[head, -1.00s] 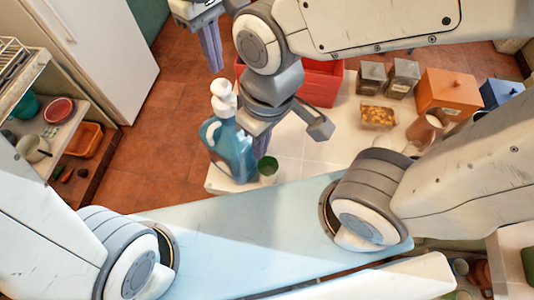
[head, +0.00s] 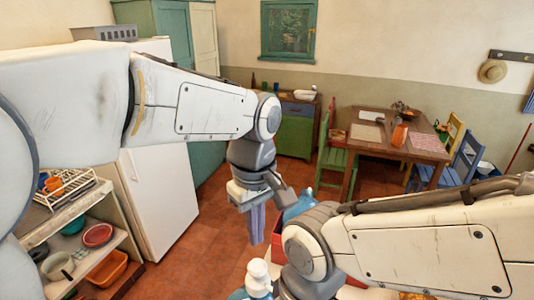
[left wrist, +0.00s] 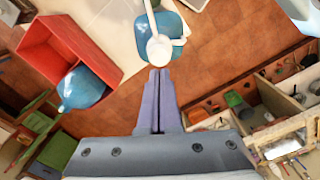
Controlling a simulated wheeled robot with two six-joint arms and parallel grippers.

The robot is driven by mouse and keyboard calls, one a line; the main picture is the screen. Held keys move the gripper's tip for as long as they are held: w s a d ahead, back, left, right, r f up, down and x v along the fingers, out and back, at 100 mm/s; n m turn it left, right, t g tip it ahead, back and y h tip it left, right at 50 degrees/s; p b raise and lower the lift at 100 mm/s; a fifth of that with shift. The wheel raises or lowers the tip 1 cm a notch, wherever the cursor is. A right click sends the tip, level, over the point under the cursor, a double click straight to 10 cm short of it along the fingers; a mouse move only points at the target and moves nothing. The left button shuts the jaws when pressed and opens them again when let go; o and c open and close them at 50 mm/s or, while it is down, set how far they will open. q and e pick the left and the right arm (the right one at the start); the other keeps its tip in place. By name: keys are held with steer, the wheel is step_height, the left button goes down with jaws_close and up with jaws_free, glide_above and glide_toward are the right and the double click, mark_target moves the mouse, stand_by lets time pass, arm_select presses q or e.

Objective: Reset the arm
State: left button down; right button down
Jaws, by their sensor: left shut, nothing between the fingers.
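My left arm reaches across from the left in the head view. My left gripper (head: 256,223) points down over the red tiled floor, with its fingers together and nothing between them. In the left wrist view the shut fingers (left wrist: 158,100) point toward a blue bottle with a white pump top (left wrist: 159,48), apparently apart from it. The bottle's white top (head: 258,274) shows at the bottom of the head view. My right arm comes in from the right, but its fingers are out of view.
A red crate (left wrist: 50,52) and a second blue bottle (left wrist: 82,88) are near the left gripper. A shelf (head: 62,228) and white fridge (head: 160,195) stand left. A table with chairs (head: 430,152) stands farther back. Open floor lies left of the gripper.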

arm_select(q)
steer(key=s+a+f+m+b, duration=0.2)
steer(key=s+f+m+b, duration=0.5)
steer(key=f, duration=0.4)
steer(key=s+a+f+m+h+b, duration=0.1)
steer(key=s+a+f+m+b, duration=0.1)
steer(key=s+f+m+b, duration=0.5)
step_height(320, 180, down, 5)
steer(key=shift+s+a+f+m+b, duration=0.1)
steer(key=shift+s+a+m+b, duration=0.2)
steer(key=shift+s+b, duration=0.1)
stand_by(0.9)
